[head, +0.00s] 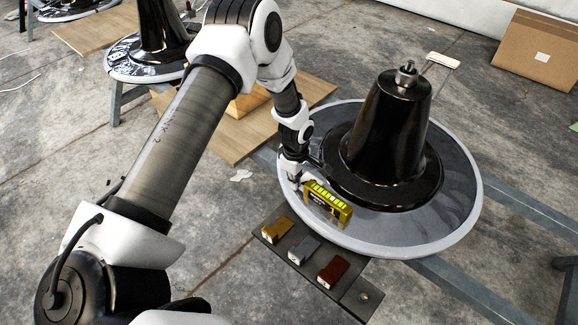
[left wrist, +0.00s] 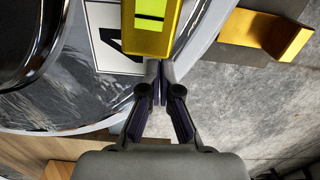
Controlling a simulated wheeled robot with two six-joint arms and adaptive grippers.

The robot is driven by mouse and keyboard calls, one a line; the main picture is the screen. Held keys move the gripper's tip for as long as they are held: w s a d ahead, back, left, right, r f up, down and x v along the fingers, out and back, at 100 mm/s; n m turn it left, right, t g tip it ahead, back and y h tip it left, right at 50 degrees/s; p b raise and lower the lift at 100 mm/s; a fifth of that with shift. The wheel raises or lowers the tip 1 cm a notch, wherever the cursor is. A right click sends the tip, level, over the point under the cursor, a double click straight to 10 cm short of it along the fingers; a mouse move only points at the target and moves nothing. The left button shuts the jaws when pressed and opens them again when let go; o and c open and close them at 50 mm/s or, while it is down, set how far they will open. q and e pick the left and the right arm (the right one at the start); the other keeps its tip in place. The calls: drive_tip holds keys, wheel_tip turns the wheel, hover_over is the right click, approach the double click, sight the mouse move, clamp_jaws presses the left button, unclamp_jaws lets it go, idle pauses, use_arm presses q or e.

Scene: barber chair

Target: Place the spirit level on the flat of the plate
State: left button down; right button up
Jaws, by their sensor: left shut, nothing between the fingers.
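The yellow spirit level (head: 327,204) with its bright green vial sits at the near left part of the flat of the round grey plate (head: 400,225). The plate has a pale rim and a tall black cone at its middle. My left gripper (head: 294,186) is at the left end of the level. In the left wrist view, the level (left wrist: 152,30) lies just past the fingertips (left wrist: 160,70), which are together with nothing between them. I cannot tell whether the tips touch the level. My right gripper is not in view.
A dark board (head: 268,238) in front of the plate carries a yellow block (head: 278,230), a grey block (head: 303,249) and a red block (head: 333,270). A cardboard box (head: 540,50) stands at the back right. Another plate with a black cone (head: 160,35) is at the back left.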

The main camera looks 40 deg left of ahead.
sight(309, 187)
use_arm(q)
drive_tip(key=shift+d, duration=0.85)
drive_tip(key=shift+d+r, duration=0.1)
drive_tip(key=shift+r, duration=0.05)
drive_tip(key=d+p, duration=0.1)
drive_tip(key=d, duration=0.2)
drive_tip(key=shift+p, duration=0.3)
drive_tip(key=shift+s, duration=0.1)
